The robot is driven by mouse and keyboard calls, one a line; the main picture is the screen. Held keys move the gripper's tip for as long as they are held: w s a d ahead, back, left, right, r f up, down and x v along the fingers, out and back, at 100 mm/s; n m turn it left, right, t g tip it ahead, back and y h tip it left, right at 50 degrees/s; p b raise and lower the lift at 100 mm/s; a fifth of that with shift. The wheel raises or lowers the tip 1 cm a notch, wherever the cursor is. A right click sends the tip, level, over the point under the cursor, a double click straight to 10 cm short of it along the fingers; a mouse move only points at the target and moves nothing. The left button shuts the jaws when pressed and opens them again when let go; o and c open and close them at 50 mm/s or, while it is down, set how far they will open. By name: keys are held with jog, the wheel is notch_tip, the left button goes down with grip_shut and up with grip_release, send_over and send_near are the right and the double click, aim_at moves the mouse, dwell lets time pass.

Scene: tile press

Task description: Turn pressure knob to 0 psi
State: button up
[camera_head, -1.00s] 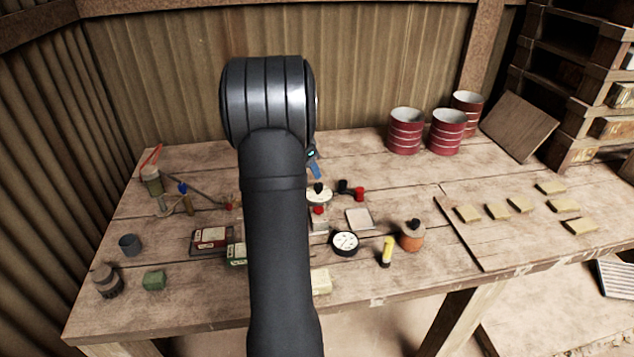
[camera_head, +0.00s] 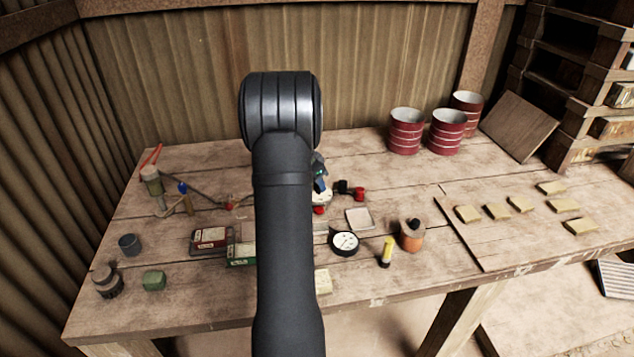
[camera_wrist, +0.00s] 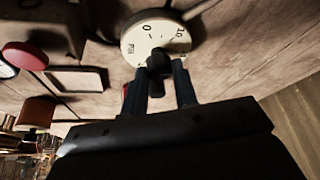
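The pressure knob is a black knob (camera_wrist: 158,64) on a round white dial (camera_wrist: 135,36) marked "0", "10" and "PSI" in the wrist view. Which mark the knob points to cannot be told. In the head view the white dial (camera_head: 322,199) is partly hidden by my gripper (camera_head: 320,182). In the wrist view the two blue-grey fingers of my gripper (camera_wrist: 160,75) stand apart, one on each side of the knob, with narrow gaps seeming to show. A round white gauge (camera_head: 344,242) lies in front of the dial; its reading is too small to tell.
Red (camera_head: 360,194) and black parts stand right of the dial, and a pale square tile (camera_head: 359,219) lies in front of it. A yellow-topped tool (camera_head: 387,251) and an orange bottle (camera_head: 411,236) stand further right. Red cans (camera_head: 405,132) are at the back.

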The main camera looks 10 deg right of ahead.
jog(key=shift+c, duration=0.7)
jog(key=shift+n, duration=0.4)
jog(key=n+t+y, duration=0.1)
jog(key=n, duration=0.2)
jog(key=n+t, duration=0.1)
jog(key=n, duration=0.2)
jog(key=shift+s+d+y, duration=0.15)
jog(key=shift+y, duration=0.25)
jog(key=n+y, duration=0.1)
jog(key=n, duration=0.2)
jog(key=n+y, duration=0.1)
jog(key=n, duration=0.2)
jog(key=shift+d+n+t, duration=0.15)
jog(key=shift+n+t, duration=0.15)
jog(key=n+y, duration=0.2)
jog(key=n, duration=0.2)
jog(key=shift+d+n, duration=0.15)
jog(key=shift+n, duration=0.15)
jog(key=shift+n+g+y, duration=0.5)
jog(key=shift+n+g, duration=0.2)
jog(key=shift+n, duration=1.1)
